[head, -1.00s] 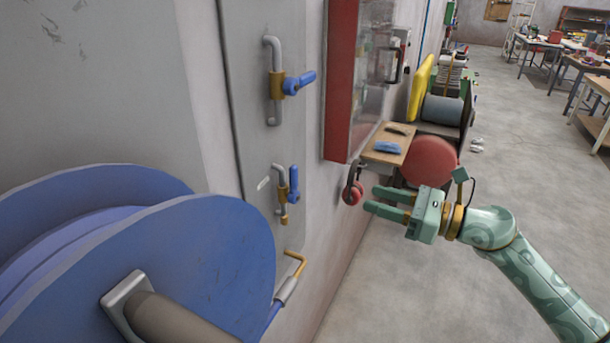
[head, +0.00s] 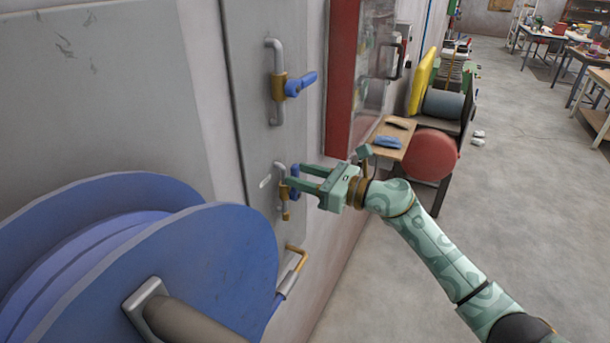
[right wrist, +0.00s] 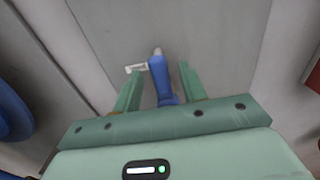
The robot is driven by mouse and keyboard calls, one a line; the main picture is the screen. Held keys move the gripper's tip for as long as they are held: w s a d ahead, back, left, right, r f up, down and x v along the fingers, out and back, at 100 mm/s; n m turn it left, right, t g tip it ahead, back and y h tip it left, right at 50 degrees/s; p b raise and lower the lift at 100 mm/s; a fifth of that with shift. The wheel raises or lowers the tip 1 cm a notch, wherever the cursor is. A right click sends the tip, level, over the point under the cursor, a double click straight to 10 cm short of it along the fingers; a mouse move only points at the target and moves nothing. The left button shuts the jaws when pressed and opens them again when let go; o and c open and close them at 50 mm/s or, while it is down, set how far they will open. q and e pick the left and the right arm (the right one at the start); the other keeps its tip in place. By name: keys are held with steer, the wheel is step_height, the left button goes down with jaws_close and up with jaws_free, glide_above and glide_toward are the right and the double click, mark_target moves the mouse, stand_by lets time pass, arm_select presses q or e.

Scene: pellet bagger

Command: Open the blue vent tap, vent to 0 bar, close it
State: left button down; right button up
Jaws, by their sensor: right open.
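Two taps with blue levers sit on pipes on the grey wall panel (head: 245,100). The upper blue lever (head: 301,83) points out to the right. The lower tap (head: 282,193) has an upright blue lever, partly hidden by my fingers in the head view. My right gripper (head: 296,177) is open at the lower tap. In the right wrist view, the blue lever (right wrist: 161,80) stands between my two spread fingers (right wrist: 160,85), with gaps visible on both sides. My left gripper is out of view. No pressure gauge can be made out.
A large blue reel (head: 190,275) fills the lower left, close to the lower tap. A brass bent pipe (head: 298,258) sticks out below it. A red cabinet (head: 342,80) juts from the wall at the right. The floor to the right is open.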

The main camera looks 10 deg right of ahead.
jaws_close()
steer(key=w+d+f+m, duration=0.1)
steer(key=w+f+m, duration=0.1)
steer(key=m, duration=0.7)
steer(key=w+d+f+m, duration=0.2)
steer(key=f+m, duration=0.1)
steer(key=m, duration=0.6)
steer(key=shift+w+f, duration=0.25)
steer(key=shift+w, duration=0.05)
stand_by(0.8)
jaws_free()
steer(key=shift+d+f, duration=0.1)
